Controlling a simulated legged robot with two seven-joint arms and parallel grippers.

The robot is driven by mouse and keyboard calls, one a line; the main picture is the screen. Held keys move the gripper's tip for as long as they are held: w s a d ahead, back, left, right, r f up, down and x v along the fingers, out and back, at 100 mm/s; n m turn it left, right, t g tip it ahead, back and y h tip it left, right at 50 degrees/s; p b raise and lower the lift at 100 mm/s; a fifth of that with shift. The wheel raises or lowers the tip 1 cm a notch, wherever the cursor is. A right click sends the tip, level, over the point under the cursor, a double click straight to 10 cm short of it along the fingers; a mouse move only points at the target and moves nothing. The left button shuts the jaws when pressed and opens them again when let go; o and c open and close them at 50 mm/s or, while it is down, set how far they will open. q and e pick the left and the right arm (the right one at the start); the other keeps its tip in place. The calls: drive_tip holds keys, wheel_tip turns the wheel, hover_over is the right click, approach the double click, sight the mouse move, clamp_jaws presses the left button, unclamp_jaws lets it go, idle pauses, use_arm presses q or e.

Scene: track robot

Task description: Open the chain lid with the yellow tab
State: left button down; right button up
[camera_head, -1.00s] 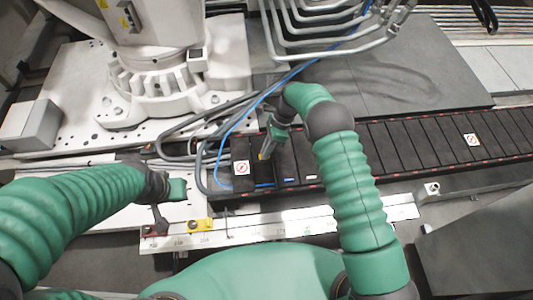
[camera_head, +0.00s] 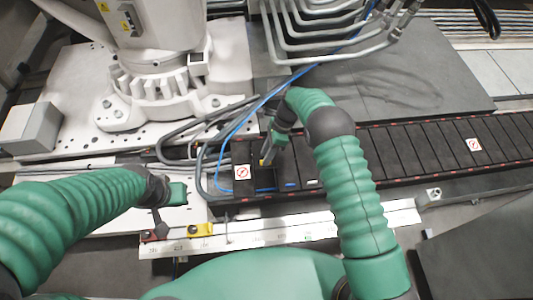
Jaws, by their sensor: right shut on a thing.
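The black cable chain (camera_head: 400,150) runs across the middle right. Near its left end, a small yellow tab (camera_head: 262,162) shows at my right gripper (camera_head: 265,160). The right gripper is shut on the tabbed lid, whose outline is hard to separate from the gripper and dark chain. In front of the tab a dark recess (camera_head: 265,179) shows in the chain, so the lid looks partly raised. My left gripper (camera_head: 160,218) points down above the white rail, close to a red-and-black piece (camera_head: 148,236); its jaws are too small to read.
A white robot base (camera_head: 155,85) stands at the back left. Grey hoses and a blue cable (camera_head: 228,125) curve close to the chain's left end. A white rail (camera_head: 300,224) with a yellow block (camera_head: 200,230) lies in front. A dark plate (camera_head: 400,70) lies behind the chain.

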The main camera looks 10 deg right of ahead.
drive_tip(key=p+v, duration=0.2)
drive_tip(key=v, duration=1.5)
drive_tip(key=shift+d, duration=0.1)
